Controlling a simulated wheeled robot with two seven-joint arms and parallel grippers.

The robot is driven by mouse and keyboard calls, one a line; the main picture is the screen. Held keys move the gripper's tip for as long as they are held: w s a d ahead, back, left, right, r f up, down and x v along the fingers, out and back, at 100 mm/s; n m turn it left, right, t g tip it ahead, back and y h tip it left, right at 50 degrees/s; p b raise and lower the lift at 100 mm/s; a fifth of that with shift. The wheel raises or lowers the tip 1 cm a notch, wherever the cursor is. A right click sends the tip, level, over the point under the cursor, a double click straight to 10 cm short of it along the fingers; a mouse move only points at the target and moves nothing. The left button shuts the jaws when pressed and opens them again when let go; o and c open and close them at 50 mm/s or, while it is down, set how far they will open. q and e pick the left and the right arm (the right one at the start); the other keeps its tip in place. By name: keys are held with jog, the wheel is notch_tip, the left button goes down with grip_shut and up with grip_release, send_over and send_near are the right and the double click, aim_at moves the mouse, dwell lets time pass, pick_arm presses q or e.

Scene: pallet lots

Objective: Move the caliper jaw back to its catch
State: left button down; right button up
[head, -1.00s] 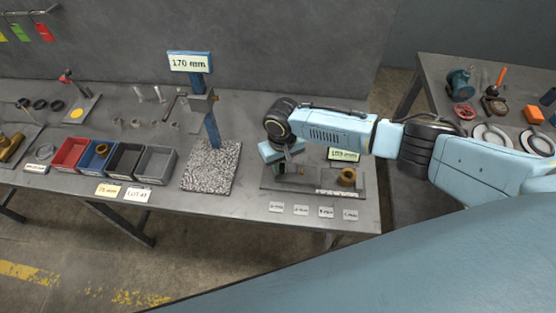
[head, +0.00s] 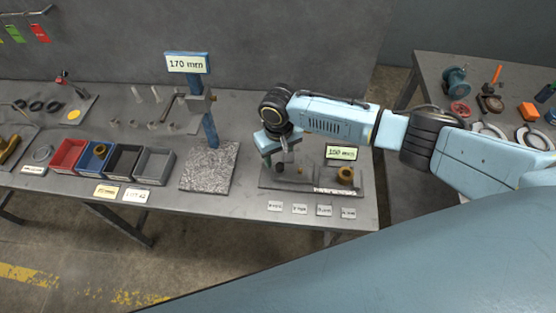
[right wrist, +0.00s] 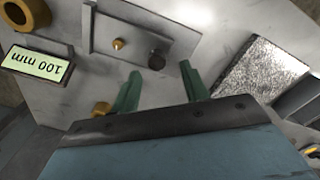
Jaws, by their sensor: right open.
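The caliper fixture is a grey plate (head: 315,183) at the right end of the bench. Its display (head: 341,153) reads 100 mm and also shows in the right wrist view (right wrist: 38,64). A brass ring (head: 345,175) sits on the plate. In the right wrist view a flat slide plate (right wrist: 178,38) carries a small brass cone (right wrist: 119,43) and a dark knob (right wrist: 157,60), beside an upright strip (right wrist: 88,28). I cannot tell which part is the jaw or its catch. My right gripper (head: 273,158) is above the plate's left end; its green fingers (right wrist: 158,88) are apart and empty. My left gripper is out of view.
A stand with a blue column, a 170 mm display (head: 187,63) and a speckled slab (head: 209,168) stands left of the fixture. Several small bins (head: 155,163) are further left. Small labels (head: 299,209) lie along the front edge. A second table (head: 440,75) stands at right.

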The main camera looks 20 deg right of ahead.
notch_tip(320, 180, up, 10)
jog(key=shift+f+p, duration=0.15)
jog(key=shift+p, duration=0.15)
dwell(0.4)
